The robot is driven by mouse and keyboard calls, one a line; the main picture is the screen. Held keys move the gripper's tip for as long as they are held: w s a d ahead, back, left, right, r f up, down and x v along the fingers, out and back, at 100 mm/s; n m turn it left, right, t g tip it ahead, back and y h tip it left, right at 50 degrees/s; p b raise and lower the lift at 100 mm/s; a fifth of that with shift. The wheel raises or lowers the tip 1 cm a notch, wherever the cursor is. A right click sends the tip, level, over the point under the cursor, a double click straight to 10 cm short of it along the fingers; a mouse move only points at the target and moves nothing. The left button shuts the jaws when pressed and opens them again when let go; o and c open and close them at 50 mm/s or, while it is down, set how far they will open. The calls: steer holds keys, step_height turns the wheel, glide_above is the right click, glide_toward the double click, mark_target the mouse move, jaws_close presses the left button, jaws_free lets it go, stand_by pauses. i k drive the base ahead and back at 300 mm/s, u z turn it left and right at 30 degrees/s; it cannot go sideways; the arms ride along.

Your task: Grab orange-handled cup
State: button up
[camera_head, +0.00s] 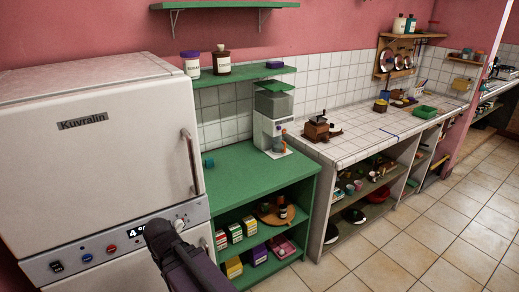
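I cannot make out an orange-handled cup for certain. Small cups and bowls (350,188) sit on the upper shelf of the open unit under the white tiled counter, too small to show their handles clearly. A small teal cup-like item (208,162) sits on the green counter beside the fridge, with no orange handle visible. A small orange and blue item (282,143) is at the front of the grey and white dispenser; its shape is unclear. Part of my dark arm shows at the bottom, in front of the fridge. No gripper fingers are visible.
The fridge (90,150) fills the left. The green counter (245,173) has boxes and a round board (268,216) on shelves below. A wooden grinder (318,128) and a green tray (424,112) stand on the tiled counter (355,143). The floor (430,245) at right is clear.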

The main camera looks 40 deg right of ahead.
mark_target(279, 146)
steer(key=u, duration=1.05)
steer(key=k, duration=0.85)
steer(key=z, duration=2.65)
steer(key=i, duration=0.1)
steer(key=u, duration=0.35)
